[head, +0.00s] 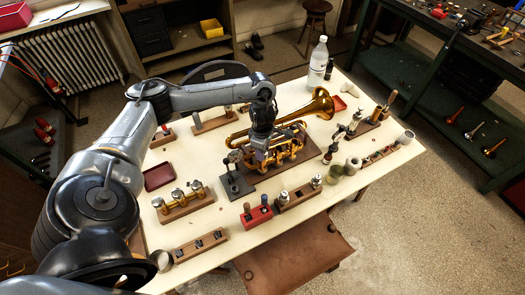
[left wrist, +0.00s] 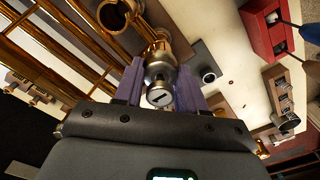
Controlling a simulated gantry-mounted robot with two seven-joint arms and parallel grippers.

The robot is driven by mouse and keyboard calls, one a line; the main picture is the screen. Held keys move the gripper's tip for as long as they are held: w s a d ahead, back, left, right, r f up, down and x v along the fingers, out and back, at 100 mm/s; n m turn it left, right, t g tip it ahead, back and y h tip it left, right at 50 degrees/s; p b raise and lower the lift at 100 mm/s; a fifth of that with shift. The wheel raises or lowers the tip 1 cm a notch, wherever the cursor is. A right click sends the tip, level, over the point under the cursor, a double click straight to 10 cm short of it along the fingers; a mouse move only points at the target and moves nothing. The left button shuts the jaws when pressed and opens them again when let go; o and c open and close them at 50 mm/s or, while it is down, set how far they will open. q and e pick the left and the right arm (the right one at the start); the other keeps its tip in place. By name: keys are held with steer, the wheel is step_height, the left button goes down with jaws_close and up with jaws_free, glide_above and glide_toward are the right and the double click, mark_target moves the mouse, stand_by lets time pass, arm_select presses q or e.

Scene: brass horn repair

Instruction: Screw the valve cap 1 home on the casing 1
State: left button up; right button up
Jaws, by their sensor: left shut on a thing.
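The brass horn (head: 318,103) lies on a dark wooden board (head: 308,152) in the middle of the table. Its upright valve casings stand under my left gripper (head: 262,154). In the left wrist view my left gripper (left wrist: 160,88) is shut on the silver valve cap (left wrist: 160,72), one purple-grey finger on each side. The cap is in line with a brass casing (left wrist: 163,42) just beyond it. The seam between them is too small and covered to tell how far the cap sits down. An open brass ring (left wrist: 112,16) shows beside it. My right gripper is not in view.
A dark metal stand (head: 236,184) is close to the left of the casings. A red block (head: 257,217) and a wooden rack (head: 300,196) are in front. A water bottle (head: 318,63) stands behind. The dark red tray (head: 158,176) is empty.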

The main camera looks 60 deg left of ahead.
arm_select(q)
steer(key=m+b, duration=0.1)
steer(key=m, duration=0.4)
steer(key=o, duration=1.3)
steer(key=shift+c, duration=0.2)
steer(key=shift+r, duration=0.1)
